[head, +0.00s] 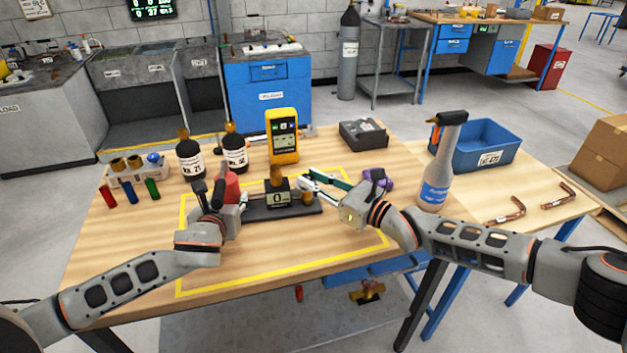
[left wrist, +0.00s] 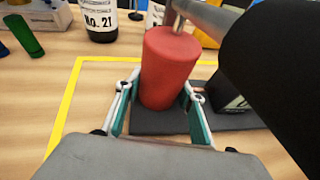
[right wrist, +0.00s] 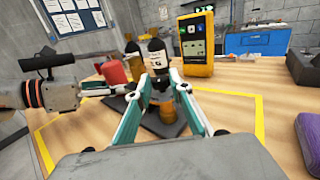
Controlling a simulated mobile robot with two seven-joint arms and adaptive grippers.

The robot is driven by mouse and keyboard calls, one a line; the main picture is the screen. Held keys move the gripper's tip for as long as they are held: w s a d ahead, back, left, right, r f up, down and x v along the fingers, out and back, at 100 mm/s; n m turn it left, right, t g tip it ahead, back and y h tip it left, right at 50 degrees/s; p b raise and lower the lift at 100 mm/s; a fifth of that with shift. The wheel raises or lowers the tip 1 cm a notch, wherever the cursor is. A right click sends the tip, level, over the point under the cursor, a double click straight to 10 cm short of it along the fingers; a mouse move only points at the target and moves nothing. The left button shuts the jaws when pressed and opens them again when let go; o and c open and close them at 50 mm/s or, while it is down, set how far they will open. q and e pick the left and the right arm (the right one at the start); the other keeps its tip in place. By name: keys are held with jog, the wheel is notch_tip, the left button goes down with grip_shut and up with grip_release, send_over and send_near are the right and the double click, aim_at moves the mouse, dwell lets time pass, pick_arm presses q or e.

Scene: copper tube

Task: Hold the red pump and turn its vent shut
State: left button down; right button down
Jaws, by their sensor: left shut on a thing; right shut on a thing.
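The red pump's upright red cylinder (head: 231,187) stands on a dark base plate (head: 255,214) on the wooden table. My left gripper (left wrist: 158,98) is shut around the cylinder's lower part, a finger on each side. A dark box reading "0" (head: 277,198) with a brass top (head: 277,174) stands mid-plate; a short brass cylinder (head: 307,198) is at the plate's right end, also in the right wrist view (right wrist: 167,114). My right gripper (right wrist: 162,88) is shut on a dark part, taken as the vent, by the box. The fingers hide most of it; its turn position cannot be told.
A yellow meter (head: 283,136) and dark bottles (head: 190,161) stand behind the pump. A spray bottle (head: 436,180), a blue bin (head: 488,148) and bent copper tubes (head: 506,211) are at the right. The table front, inside the yellow outline, is clear.

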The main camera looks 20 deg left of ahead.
jog(key=c, duration=1.8)
grip_release()
jog(key=shift+d, duration=0.15)
jog(key=v, duration=1.2)
